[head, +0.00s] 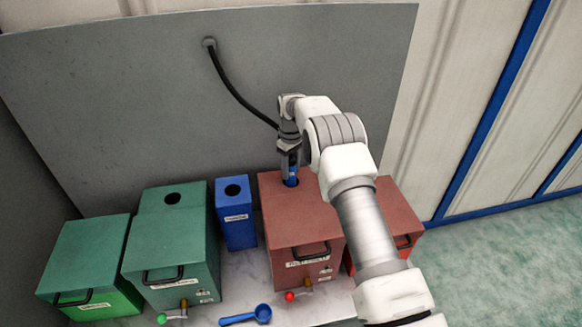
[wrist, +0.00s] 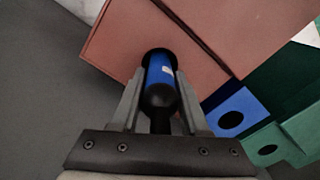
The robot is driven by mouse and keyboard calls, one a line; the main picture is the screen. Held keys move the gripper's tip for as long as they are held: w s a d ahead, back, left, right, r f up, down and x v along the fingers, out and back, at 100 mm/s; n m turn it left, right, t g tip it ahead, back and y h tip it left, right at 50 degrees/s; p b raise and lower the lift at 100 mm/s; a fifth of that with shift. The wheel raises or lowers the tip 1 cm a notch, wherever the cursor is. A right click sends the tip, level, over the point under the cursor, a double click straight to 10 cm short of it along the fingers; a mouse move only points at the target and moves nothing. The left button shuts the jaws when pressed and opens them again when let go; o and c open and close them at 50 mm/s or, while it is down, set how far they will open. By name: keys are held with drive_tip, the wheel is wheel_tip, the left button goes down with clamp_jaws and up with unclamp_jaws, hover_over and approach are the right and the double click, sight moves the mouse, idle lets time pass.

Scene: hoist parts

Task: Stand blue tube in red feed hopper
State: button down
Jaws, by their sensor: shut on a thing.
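The blue tube (wrist: 160,72) is between the fingers of my gripper (wrist: 158,90) in the wrist view, with a black rounded end toward the wrist. Its far end is at the dark round hole in the top of the red feed hopper (wrist: 225,30), and seems to reach into it; the depth is hidden. In the head view the tube (head: 291,172) stands about upright at the hole of the red hopper (head: 290,225), below my gripper (head: 289,158). My gripper is shut on the tube.
A narrow blue box (head: 236,220) with a top hole stands left of the red hopper. Green boxes (head: 175,235) stand further left, another red box (head: 405,215) right. A blue scoop (head: 250,315) lies in front. A black hose (head: 235,90) hangs from the grey back panel.

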drive_tip(key=shift+f, duration=0.4)
drive_tip(key=shift+f+b, duration=0.6)
drive_tip(key=shift+b, duration=0.15)
idle(0.4)
drive_tip(key=shift+c, duration=1.6)
unclamp_jaws()
